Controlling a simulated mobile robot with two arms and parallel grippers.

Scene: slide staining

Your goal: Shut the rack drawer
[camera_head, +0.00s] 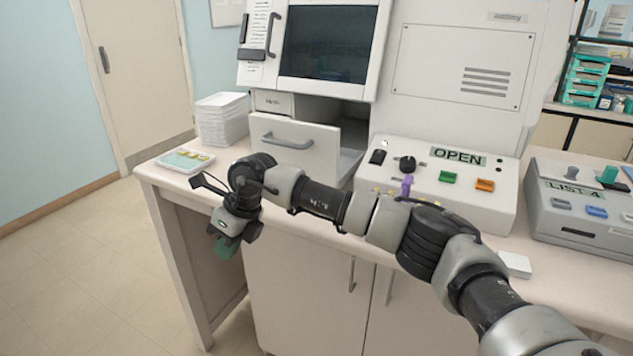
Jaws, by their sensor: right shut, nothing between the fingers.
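The rack drawer (312,153) is in the white staining machine, below its dark window. Its front panel with a grey bar handle (287,142) stands out from the machine body, and a gap shows behind and to the right of it. The drawer's inside is hidden. My right arm crosses in front of the machine from the lower right. My right gripper (229,240) hangs past the counter's front edge, below and left of the drawer, pointing down. It is shut, empty and apart from the drawer. My left gripper is not in view.
A tray of slides (184,162) and a stack of white trays (222,122) are left of the drawer. A control panel (440,180) reading "OPEN" stands right of it. A grey "LIST 4" box (580,215) is farther right. The floor at left is clear.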

